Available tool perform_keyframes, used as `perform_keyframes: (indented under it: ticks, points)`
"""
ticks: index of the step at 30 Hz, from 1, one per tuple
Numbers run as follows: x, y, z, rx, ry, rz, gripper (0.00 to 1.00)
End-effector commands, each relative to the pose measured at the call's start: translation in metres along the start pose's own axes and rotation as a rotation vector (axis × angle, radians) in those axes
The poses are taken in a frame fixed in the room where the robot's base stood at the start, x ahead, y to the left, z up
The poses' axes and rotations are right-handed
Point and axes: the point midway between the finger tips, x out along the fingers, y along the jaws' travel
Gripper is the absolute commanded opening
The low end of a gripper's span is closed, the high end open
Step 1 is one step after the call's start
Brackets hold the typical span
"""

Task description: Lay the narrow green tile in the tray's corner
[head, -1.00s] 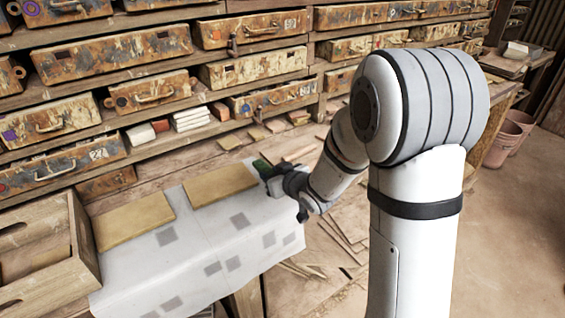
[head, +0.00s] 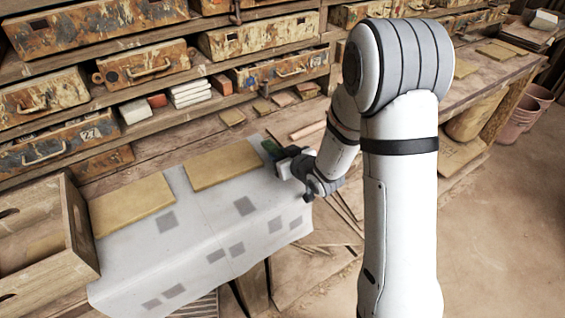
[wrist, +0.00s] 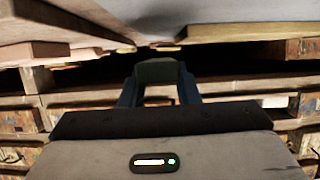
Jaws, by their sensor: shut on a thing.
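The green tile (head: 270,148) shows as a small dark green piece at the tip of my gripper (head: 280,158). In the wrist view the tile (wrist: 158,72) is seen between the two fingers of my gripper (wrist: 158,84), which is shut on it. Much of the tile is hidden by the gripper. It is just right of the right-hand yellow slab, near the sheet's back right corner; I cannot tell how high above the bench. A wooden, open-topped box (head: 82,262) at the far left may be the tray; its inside is partly visible.
Two yellow slabs (head: 222,165) lie on a white sheet with grey squares (head: 190,235). Shelves of worn drawers (head: 270,38) rise behind. Loose wooden strips (head: 345,215) lie right of the sheet. Pink pots (head: 530,112) stand at the far right.

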Motion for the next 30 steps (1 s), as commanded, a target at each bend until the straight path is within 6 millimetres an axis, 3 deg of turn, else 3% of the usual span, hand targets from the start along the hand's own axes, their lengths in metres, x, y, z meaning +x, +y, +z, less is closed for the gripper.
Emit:
perform_keyframes:
  ticks: [6,20,21,30]
  points:
    - [0.011,-0.001,0.027,0.001,-0.003,-0.001,0.00]
    - [0.015,-0.001,0.035,-0.001,0.000,-0.001,0.00]
    - [0.015,-0.001,0.035,-0.001,0.000,-0.001,0.29]
    - [0.014,-0.002,0.034,-0.001,-0.001,-0.002,0.51]
